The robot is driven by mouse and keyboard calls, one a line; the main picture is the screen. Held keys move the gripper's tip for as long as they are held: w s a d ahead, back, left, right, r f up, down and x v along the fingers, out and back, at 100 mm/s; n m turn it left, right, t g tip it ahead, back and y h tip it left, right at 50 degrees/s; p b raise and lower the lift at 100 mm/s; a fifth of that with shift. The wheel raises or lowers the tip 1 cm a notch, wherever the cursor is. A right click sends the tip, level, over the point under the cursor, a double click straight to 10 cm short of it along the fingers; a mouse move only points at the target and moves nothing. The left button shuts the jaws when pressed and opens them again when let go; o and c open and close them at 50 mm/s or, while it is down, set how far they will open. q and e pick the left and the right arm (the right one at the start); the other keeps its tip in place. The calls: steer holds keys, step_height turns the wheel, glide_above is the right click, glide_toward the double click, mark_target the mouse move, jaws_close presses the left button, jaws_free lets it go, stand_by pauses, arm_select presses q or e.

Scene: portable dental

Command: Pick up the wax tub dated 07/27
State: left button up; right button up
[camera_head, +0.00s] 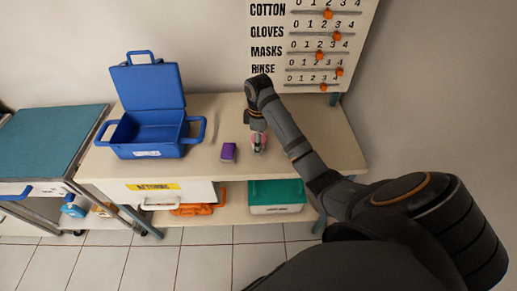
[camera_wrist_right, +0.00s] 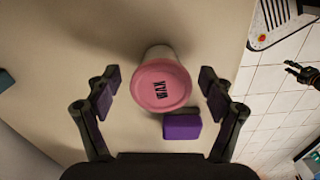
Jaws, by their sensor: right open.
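The wax tub (camera_wrist_right: 161,85) is a round pink-lidded tub with a pale side, marked "WAX" on its lid. It stands on the bench top, and no date can be read on it. In the head view the wax tub (camera_head: 258,146) is partly hidden by my right gripper (camera_head: 257,140), which is right over it. In the wrist view my right gripper (camera_wrist_right: 160,88) is open, with one pad on each side of the tub and a gap to both. A small dark gripper (camera_wrist_right: 300,72), seemingly my left, shows at the right edge of the wrist view, too small to judge.
A purple block (camera_head: 228,152) stands close to the tub's left; it also shows in the wrist view (camera_wrist_right: 182,126). An open blue case (camera_head: 150,134) stands farther left on the bench (camera_head: 312,135). A slider board (camera_head: 318,45) hangs behind. A teal-lidded box (camera_head: 277,194) sits on the lower shelf.

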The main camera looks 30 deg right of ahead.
steer(key=shift+r, duration=0.15)
steer(key=c, duration=1.3)
steer(key=shift+r, duration=0.1)
step_height(320, 180, up, 4)
steer(key=p, duration=0.4)
steer(key=shift+s+a+r+p, duration=0.1)
steer(key=shift+s+r+p, duration=0.1)
steer(key=shift+p, duration=0.2)
steer(key=s+a+r+p, duration=0.3)
steer(key=s+r+p, duration=0.1)
steer(key=s+p, duration=0.2)
steer(key=s+a+r+p, duration=0.3)
steer(key=s+r+p, duration=0.1)
steer(key=s+p, duration=0.2)
steer(key=shift+a+r+p, duration=0.25)
steer(key=shift+p, duration=0.3)
